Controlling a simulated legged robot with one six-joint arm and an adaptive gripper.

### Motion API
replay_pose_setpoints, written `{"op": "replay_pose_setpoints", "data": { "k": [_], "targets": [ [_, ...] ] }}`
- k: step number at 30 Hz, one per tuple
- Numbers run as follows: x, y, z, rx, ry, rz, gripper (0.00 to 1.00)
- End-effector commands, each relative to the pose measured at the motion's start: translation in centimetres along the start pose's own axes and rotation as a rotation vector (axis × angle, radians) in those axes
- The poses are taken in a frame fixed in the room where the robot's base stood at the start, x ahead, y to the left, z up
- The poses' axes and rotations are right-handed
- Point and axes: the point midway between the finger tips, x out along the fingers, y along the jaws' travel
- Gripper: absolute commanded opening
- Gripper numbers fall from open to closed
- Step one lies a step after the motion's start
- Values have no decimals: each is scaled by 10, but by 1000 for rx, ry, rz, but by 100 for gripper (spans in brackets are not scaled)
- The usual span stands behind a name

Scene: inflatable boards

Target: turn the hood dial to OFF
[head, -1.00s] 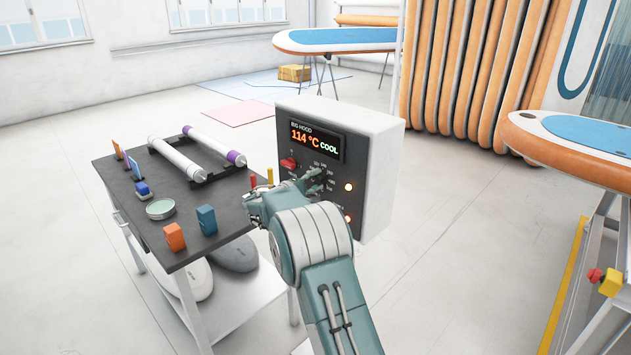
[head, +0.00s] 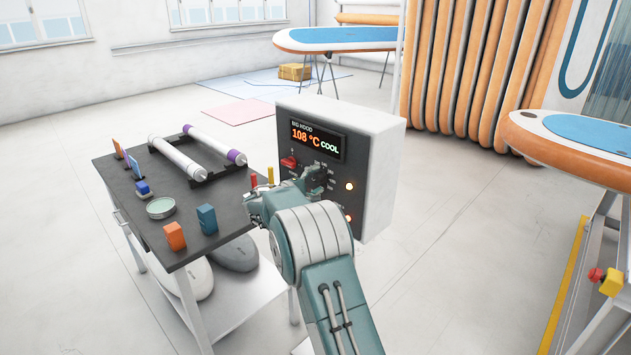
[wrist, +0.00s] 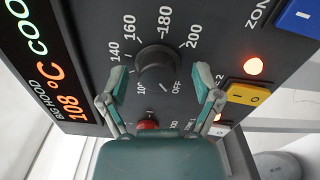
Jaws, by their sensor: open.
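The black hood dial (wrist: 156,62) sits on the dark panel face in the wrist view, ringed by printed numbers from 140 to 200 and the word OFF at its lower right. I cannot make out a clear pointer mark on it. My gripper (wrist: 160,75) is open, one fingertip on each side of the dial, with visible gaps; I see no contact. In the head view my gripper (head: 292,190) is in front of the panel and hides much of the dial area. The panel's display (head: 316,140) reads BIG HOOD, 108 °C, COOL.
A red knob (wrist: 148,124) lies between my fingers, closer to my wrist. A yellow switch (wrist: 247,95), lit lamp (wrist: 252,66) and blue switch (wrist: 300,16) are at right. The cart (head: 130,187) with rollers and small blocks stands left of the hood box (head: 378,185).

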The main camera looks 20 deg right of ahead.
Motion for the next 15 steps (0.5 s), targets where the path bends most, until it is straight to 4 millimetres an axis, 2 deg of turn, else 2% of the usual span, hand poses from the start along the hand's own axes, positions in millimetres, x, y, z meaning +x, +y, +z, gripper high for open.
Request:
{"op": "replay_pose_setpoints", "data": {
  "k": [5,15],
  "targets": [
    [-12,1,-1,1,2,1,82],
    [-81,0,-2,-1,4,1,82]
  ]
}}
